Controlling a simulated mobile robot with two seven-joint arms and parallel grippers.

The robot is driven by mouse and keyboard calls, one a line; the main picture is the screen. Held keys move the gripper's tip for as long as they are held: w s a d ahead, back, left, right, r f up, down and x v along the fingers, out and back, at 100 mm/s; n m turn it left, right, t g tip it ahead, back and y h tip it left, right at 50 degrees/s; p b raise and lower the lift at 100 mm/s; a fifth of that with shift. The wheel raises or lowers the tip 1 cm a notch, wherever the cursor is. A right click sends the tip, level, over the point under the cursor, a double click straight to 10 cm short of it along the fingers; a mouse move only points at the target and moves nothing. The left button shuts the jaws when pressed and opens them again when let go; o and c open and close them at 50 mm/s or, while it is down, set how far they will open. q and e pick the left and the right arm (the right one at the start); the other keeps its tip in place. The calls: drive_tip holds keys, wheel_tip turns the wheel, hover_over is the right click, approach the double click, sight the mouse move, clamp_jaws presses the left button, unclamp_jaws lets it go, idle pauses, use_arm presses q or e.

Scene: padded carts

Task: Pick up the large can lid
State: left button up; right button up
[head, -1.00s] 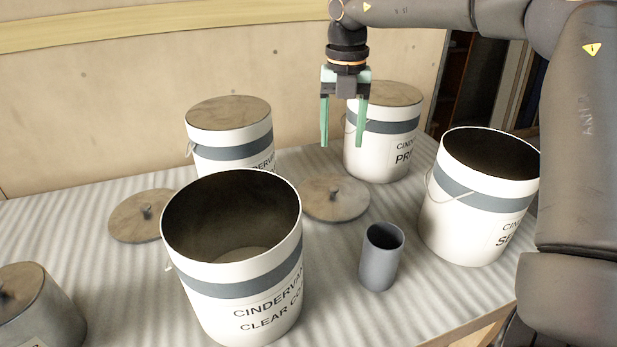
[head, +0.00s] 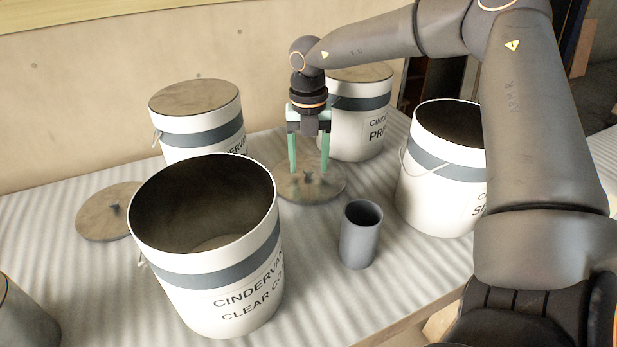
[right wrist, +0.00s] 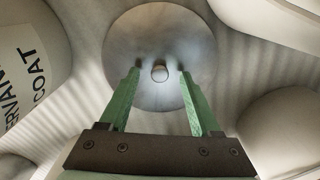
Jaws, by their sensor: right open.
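A round, brownish-grey lid with a small knob (head: 330,190) lies flat on the striped padded surface, behind the dark grey cup. It fills the upper middle of the right wrist view (right wrist: 160,28). My right gripper (head: 308,170) has green fingers and points straight down over this lid. It is open and empty, with one finger on each side of the knob (right wrist: 160,73); whether the tips touch the lid I cannot tell. A second lid with a knob (head: 95,222) lies at the left. Which lid is larger is hard to tell. My left gripper is out of view.
An open white can (head: 215,285) stands at front left and another open one (head: 435,190) at right. Lidded cans stand behind, at left (head: 195,135) and right (head: 355,130). The grey cup (head: 358,245) is in front of the lid. A grey container (head: 25,325) shows bottom left.

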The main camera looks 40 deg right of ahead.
drive_tip(key=shift+f, duration=0.45)
clamp_jaws()
idle(0.3)
